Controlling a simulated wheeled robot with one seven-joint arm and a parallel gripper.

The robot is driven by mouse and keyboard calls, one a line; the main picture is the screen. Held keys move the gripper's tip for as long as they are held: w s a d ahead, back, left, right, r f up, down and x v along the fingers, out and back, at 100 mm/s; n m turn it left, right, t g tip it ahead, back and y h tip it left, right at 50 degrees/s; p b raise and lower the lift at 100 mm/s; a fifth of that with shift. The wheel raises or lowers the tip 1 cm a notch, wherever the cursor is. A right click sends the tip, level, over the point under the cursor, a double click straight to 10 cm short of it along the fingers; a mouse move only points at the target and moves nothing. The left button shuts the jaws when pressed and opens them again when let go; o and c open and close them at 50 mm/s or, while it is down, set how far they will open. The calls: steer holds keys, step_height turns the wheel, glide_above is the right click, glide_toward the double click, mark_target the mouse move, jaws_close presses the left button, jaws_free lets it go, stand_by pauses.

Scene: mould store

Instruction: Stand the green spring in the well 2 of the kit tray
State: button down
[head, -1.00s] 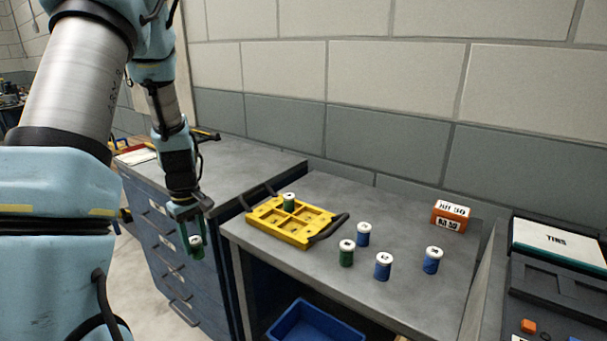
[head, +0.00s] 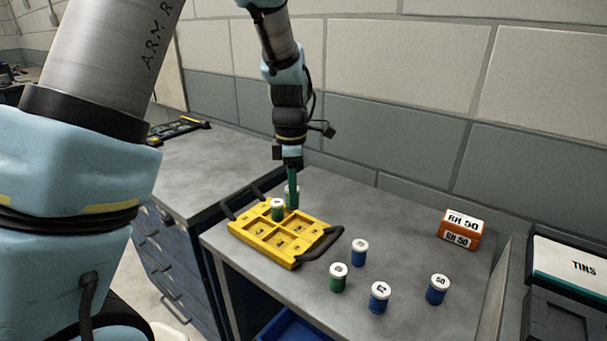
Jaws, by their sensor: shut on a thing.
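My gripper (head: 291,182) is shut on a green spring with a pale top (head: 292,200), held upright at the far side of the yellow kit tray (head: 262,255). The held spring is partly hidden by the fingers, and I cannot tell its exact height over the tray. Another green spring with a white top (head: 277,211) stands in a far well of the tray, just left of and nearer than the held one. The nearer wells look empty. Their small marks are too faint to tell which is well 2.
A white-topped green spring (head: 338,280) and blue ones (head: 360,252), (head: 380,298), (head: 437,290) stand right of the tray. An orange RH 50 block (head: 460,229) is near the wall. The tray's black handle (head: 322,246) sticks up. The bench (head: 390,215) is clear behind the springs.

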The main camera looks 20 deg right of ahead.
mark_target(298, 208)
steer(key=shift+s+d+r, duration=0.1)
steer(key=shift+d+r, duration=0.05)
steer(key=shift+d, duration=0.4)
step_height(298, 208, down, 4)
steer(key=b, duration=0.4)
steer(key=shift+r, duration=0.2)
steer(key=shift+f, duration=0.7)
steer(key=shift+f+p, duration=0.3)
steer(key=shift+f, duration=0.3)
stand_by(1.0)
steer(key=shift+c, duration=1.8)
jaws_free()
steer(key=c, duration=0.4)
